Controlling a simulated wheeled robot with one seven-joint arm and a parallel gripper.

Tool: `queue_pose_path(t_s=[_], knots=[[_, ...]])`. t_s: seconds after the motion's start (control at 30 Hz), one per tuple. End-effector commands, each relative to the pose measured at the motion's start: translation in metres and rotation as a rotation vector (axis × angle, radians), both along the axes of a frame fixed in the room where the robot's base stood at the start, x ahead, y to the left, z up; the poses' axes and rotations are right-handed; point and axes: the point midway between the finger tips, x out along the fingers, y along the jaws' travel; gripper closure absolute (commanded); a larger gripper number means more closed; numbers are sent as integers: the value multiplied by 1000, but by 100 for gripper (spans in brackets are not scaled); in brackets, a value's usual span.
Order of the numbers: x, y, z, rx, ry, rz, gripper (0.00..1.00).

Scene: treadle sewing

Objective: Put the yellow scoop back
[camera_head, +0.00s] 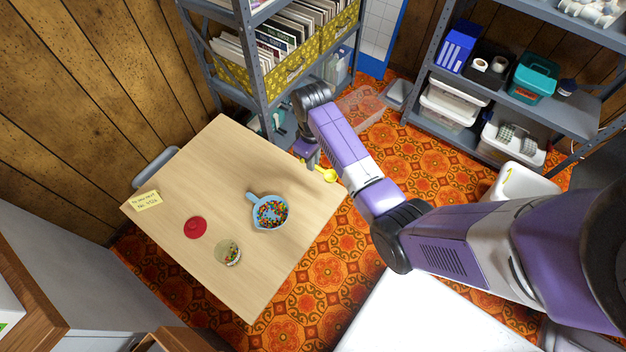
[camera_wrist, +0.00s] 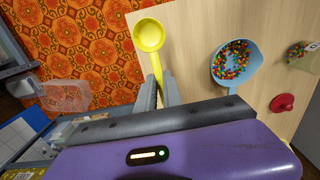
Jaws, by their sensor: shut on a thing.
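The yellow scoop (camera_wrist: 149,36) is in my gripper (camera_wrist: 160,92), which is shut on its handle. In the wrist view the scoop's round bowl points away from the fingers, near the table edge beside the patterned floor. In the head view the scoop (camera_head: 328,175) shows at the table's right edge, partly behind my arm, with my gripper (camera_head: 308,163) at its handle. The scoop's height above the table is hard to tell. A blue pan-like bowl (camera_head: 253,203) of colored pieces stands on the table, apart from the scoop.
The wooden table (camera_head: 180,170) also holds a clear jar (camera_head: 228,253) with some colored pieces, a red lid (camera_head: 195,227) and a yellow note (camera_head: 146,200). A clear bin (camera_head: 360,108) is on the floor beyond the table. Metal shelves stand behind; the table's far left part is clear.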

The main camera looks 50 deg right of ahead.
Motion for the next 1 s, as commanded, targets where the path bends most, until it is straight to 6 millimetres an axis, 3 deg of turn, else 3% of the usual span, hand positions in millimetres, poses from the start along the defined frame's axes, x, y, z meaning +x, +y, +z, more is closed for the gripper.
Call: queue_pose_path(t_s=[0.03, 0.2, 0.43, 0.63, 1.0], knots=[[-1, 0, -16, 1, 3, 0, 100], [-1, 0, -47, 1, 2, 0, 100], [0, 0, -65, 0, 0, 0, 100], [0, 0, -94, 1, 1, 0, 100], [0, 0, -101, 0, -1, 0, 100]])
